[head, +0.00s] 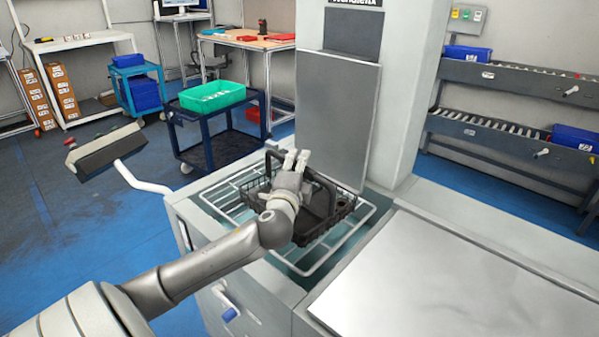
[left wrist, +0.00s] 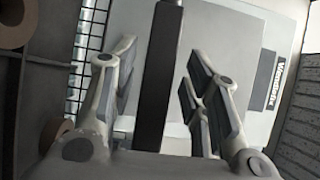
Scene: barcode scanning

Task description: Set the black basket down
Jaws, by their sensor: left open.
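The black basket (head: 312,230) sits on a wire rack (head: 318,262) in the open bay of the grey machine, with dark parts in it. My left gripper (head: 290,158) is over the basket at its raised handle. In the left wrist view the left gripper (left wrist: 160,55) is open, with the dark handle bar (left wrist: 158,85) between its fingers and a visible gap on each side. The arm and hand hide part of the basket in the head view. My right gripper is in neither view.
The machine's upright panel (head: 335,115) stands behind the basket. A flat pale worktop (head: 440,280) lies to the right. A screen on a bent arm (head: 110,152) juts out at left. A blue cart (head: 205,135) with a green crate (head: 212,97) stands behind.

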